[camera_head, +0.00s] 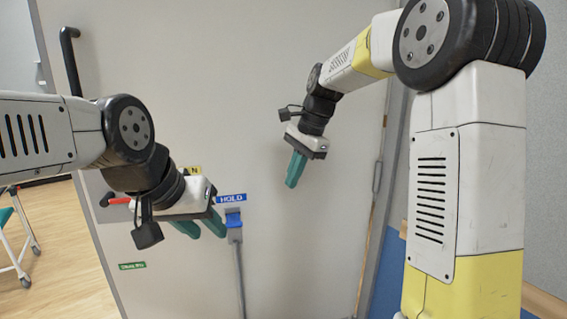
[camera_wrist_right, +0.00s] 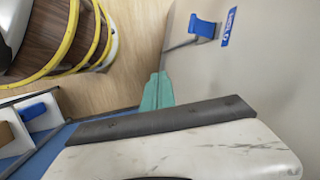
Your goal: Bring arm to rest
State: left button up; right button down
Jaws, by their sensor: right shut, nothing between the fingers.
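My right arm reaches in from the right in the head view. My right gripper (camera_head: 291,184) points downward with its green fingers together and empty, apart from the grey door panel behind it in the picture. The right wrist view also shows these shut green fingers (camera_wrist_right: 157,90). My left gripper (camera_head: 207,234) is at the lower left of the head view. Its two green fingers are spread apart with nothing visible between them. They appear close to the blue latch (camera_head: 234,218) in the picture; I cannot tell whether they touch anything.
The large grey door (camera_head: 290,240) bears a blue HOLD label (camera_head: 231,198), a red lever (camera_head: 119,201) and a black handle (camera_head: 69,60). A wheeled stand (camera_head: 14,245) is at the left. In the right wrist view, a round object with yellow rails (camera_wrist_right: 85,45) stands on wooden floor.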

jog(key=s+d+n+t, duration=0.2)
jog(key=s+d+n, duration=0.3)
jog(key=s, duration=0.6)
jog(key=s+d+n+t+h, duration=0.1)
jog(key=s+d+n+t, duration=0.2)
jog(key=s, duration=0.9)
jog(key=d+n, duration=0.3)
jog(key=d, duration=0.1)
jog(key=shift+d+r+t, duration=0.15)
jog(key=shift+r+t, duration=0.1)
jog(key=shift+t, duration=0.05)
